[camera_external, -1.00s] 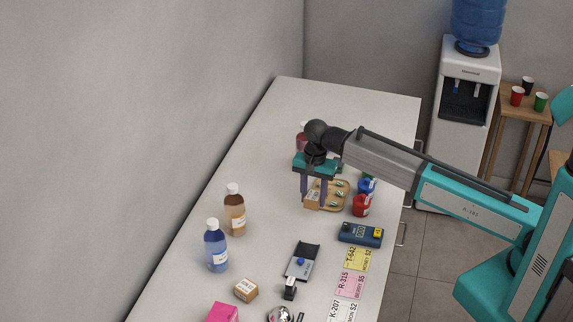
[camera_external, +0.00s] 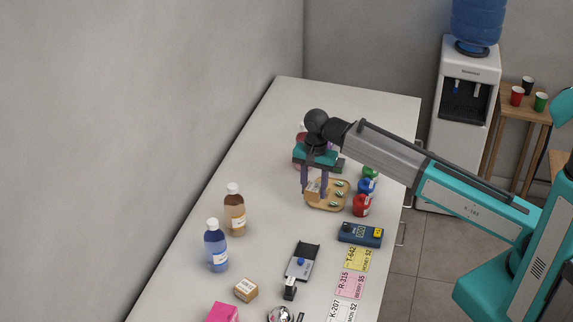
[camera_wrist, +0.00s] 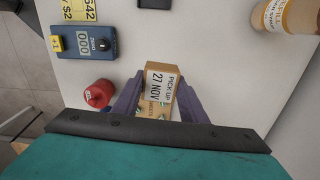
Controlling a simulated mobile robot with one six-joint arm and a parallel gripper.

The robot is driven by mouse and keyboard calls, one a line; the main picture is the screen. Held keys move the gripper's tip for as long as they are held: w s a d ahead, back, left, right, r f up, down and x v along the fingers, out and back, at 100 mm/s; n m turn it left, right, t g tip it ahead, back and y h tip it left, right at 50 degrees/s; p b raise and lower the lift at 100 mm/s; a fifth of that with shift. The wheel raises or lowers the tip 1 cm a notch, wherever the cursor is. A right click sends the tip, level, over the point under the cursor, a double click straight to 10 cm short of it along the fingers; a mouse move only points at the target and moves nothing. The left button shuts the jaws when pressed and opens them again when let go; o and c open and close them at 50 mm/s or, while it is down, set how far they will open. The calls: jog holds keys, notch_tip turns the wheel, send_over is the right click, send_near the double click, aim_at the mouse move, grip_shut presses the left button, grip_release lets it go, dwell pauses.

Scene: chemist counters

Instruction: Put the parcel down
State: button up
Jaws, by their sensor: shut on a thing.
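My gripper (camera_external: 314,192) is shut on the parcel (camera_wrist: 158,84), a small brown box. Its white label reads "PICK UP 27 NOV" in the wrist view, where it sits between the two purple fingers. The parcel also shows in the external view (camera_external: 313,188), in front of the left part of a wooden tray (camera_external: 327,207) that carries small green pieces. I cannot tell exactly how high the parcel is above the tray or counter. The fingers and palm hide part of the tray in the wrist view.
Red (camera_external: 361,206), blue (camera_external: 366,187) and green (camera_external: 370,172) jars stand right of the tray. A blue meter (camera_external: 360,235) lies nearer. Brown (camera_external: 235,212) and blue (camera_external: 216,248) bottles stand left. Another brown box (camera_external: 246,290) sits nearer. The counter left of the tray is clear.

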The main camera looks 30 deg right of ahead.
jog(key=shift+w+a+r+m, duration=0.15)
jog(key=shift+w+m, duration=0.1)
jog(key=shift+m, duration=0.15)
jog(key=s+a+n+b, duration=0.1)
jog(key=s+a, duration=0.4)
jog(key=a, duration=0.7)
jog(key=s+a+b, duration=0.1)
jog(key=s+a, duration=0.4)
jog(key=a, duration=0.6)
jog(key=shift+s+a+n, duration=0.25)
jog(key=shift+a+n, duration=0.1)
jog(key=shift+n, duration=0.05)
jog(key=shift+f+p, duration=0.6)
jog(key=shift+f, duration=2.55)
jog(key=shift+f+p, duration=0.6)
jog(key=shift+f, duration=1.25)
